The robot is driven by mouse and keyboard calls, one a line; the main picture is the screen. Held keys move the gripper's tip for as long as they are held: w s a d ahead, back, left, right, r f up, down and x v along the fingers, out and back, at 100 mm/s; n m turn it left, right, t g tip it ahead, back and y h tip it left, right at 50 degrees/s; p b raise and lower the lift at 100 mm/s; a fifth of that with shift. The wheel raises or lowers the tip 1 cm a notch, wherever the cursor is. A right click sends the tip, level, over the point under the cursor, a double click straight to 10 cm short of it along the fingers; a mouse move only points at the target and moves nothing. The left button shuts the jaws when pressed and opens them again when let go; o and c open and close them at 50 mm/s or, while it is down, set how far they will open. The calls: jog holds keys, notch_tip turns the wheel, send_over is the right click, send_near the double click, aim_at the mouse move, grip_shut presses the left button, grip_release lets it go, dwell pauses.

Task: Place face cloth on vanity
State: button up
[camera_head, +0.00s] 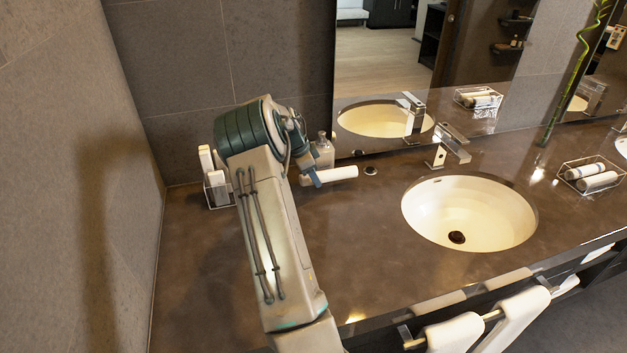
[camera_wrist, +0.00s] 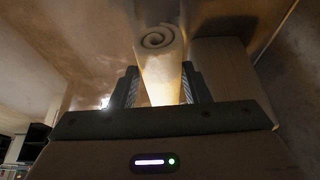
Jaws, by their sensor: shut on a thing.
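A white rolled face cloth (camera_head: 338,173) is at the back of the brown vanity top (camera_head: 330,245) in the head view, left of the sink. It lies roughly level, and I cannot tell whether it touches the surface. My gripper (camera_head: 314,178) is shut on this cloth, near its left part; my arm hides some of the area around it. In the wrist view the cloth's spiral end (camera_wrist: 158,42) sticks out beyond the fingers of my gripper (camera_wrist: 160,88), with one finger on each side.
A clear holder with white rolls (camera_head: 216,188) stands at the left wall. A bottle (camera_head: 325,150) is just behind the cloth. The sink (camera_head: 468,210), faucet (camera_head: 447,145) and a tray with rolled towels (camera_head: 592,177) lie right. The front left counter is clear.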

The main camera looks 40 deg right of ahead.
notch_tip(320, 180, down, 2)
jog(key=shift+f+p, duration=0.15)
jog(key=shift+p, duration=0.35)
jog(key=shift+w+f+p, duration=0.1)
jog(key=shift+f+p, duration=0.25)
jog(key=shift+p, duration=0.05)
jog(key=shift+f, duration=0.25)
jog(key=shift+f, duration=0.1)
jog(key=o, duration=0.7)
jog(key=shift+d, duration=0.1)
jog(key=shift+o, duration=0.2)
